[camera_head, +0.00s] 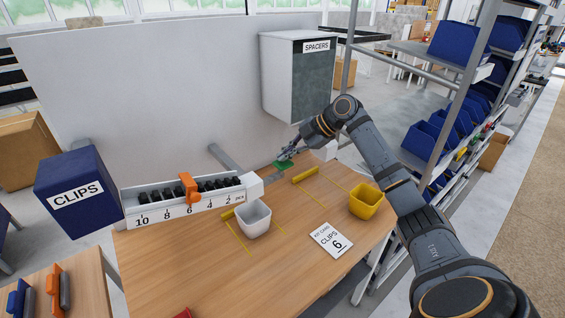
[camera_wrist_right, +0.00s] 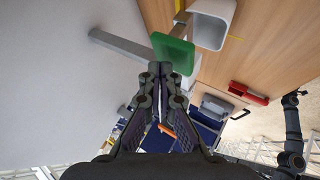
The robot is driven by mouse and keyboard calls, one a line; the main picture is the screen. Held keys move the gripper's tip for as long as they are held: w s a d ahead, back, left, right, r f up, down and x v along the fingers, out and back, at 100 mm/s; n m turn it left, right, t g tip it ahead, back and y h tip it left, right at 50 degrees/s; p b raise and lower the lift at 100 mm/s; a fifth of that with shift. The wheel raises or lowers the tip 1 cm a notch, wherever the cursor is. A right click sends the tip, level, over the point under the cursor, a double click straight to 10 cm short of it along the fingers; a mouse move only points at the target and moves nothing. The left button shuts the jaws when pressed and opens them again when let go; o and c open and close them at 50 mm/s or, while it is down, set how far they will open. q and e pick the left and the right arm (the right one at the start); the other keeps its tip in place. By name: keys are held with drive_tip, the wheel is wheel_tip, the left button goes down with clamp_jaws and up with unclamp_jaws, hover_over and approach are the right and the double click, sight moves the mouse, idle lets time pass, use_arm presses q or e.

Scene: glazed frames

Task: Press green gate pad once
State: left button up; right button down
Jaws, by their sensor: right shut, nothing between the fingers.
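The green gate pad (camera_head: 283,164) is a small flat green plate at the back edge of the wooden table, near the wall. In the right wrist view it is a green rounded block (camera_wrist_right: 173,50) just beyond my fingertips. My right gripper (camera_head: 286,155) is shut and empty, with its fingertips at the pad. The closed fingertips (camera_wrist_right: 160,69) overlap the pad's near edge in the wrist view. I cannot tell whether they touch it. My left gripper is not in view.
A white numbered clip rack (camera_head: 185,199) with an orange slider (camera_head: 188,187) stands left of the pad. A white bin (camera_head: 253,221), a yellow bin (camera_head: 365,202) and a kit card (camera_head: 331,240) are on the table. A SPACERS cabinet (camera_head: 297,78) hangs behind.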

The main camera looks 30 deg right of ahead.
sight(286, 162)
drive_tip(key=shift+f, duration=0.45)
drive_tip(key=shift+f+b, duration=0.5)
drive_tip(key=shift+b, duration=0.05)
idle(0.6)
drive_tip(key=shift+r+p, duration=0.8)
drive_tip(key=shift+r, duration=0.2)
wheel_tip(286, 162, up, 6)
drive_tip(key=p, duration=0.5)
